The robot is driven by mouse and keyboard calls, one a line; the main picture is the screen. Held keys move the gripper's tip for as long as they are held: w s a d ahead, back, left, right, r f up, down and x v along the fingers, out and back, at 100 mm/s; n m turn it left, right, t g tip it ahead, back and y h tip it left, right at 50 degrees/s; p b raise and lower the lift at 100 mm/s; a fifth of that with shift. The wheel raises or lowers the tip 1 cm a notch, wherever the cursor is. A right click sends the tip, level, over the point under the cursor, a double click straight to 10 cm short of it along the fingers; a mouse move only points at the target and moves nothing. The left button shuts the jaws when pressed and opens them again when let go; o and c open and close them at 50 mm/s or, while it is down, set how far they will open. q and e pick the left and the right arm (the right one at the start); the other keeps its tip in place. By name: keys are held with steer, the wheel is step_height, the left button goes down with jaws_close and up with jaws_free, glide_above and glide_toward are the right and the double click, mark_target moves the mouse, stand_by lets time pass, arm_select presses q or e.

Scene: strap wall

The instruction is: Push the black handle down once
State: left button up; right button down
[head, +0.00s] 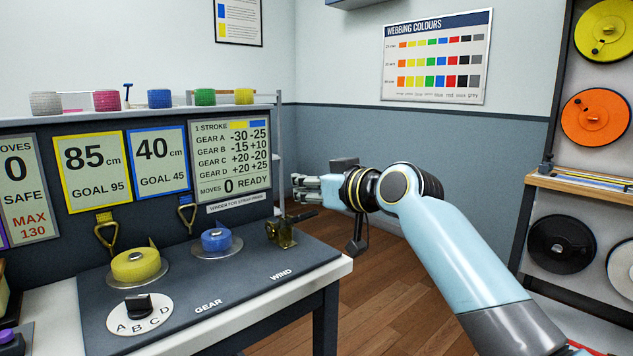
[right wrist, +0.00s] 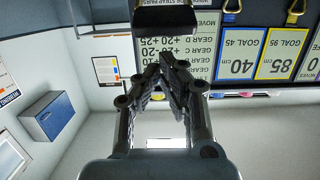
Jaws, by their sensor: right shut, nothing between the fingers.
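The black handle (head: 304,215) sticks out to the right from a small brass ratchet (head: 282,233) near the WIND label, at the right end of the grey console. It is roughly level. My right gripper (head: 296,187) is shut and empty, a little above the handle in the head view and apart from it. In the right wrist view, which is upside down, the closed fingers (right wrist: 166,62) point at the display panel; a black block (right wrist: 167,20) beyond them seems to be the handle. My left gripper is not in view.
A yellow spool (head: 136,265), a blue spool (head: 216,240) and a black gear knob (head: 137,305) sit on the console (head: 250,272). Panels behind show 85 cm, 40 cm and "Moves 0 Ready". A spool rack (head: 560,180) stands at right; floor is open between.

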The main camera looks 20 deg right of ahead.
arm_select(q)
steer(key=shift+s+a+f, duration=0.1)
arm_select(e)
steer(key=shift+s+d+f, duration=0.15)
steer(key=shift+s+f, duration=0.2)
steer(key=shift+f, duration=0.15)
steer(key=shift+s+d+f, duration=0.1)
steer(key=shift+s+f, duration=0.2)
steer(key=shift+f, duration=0.2)
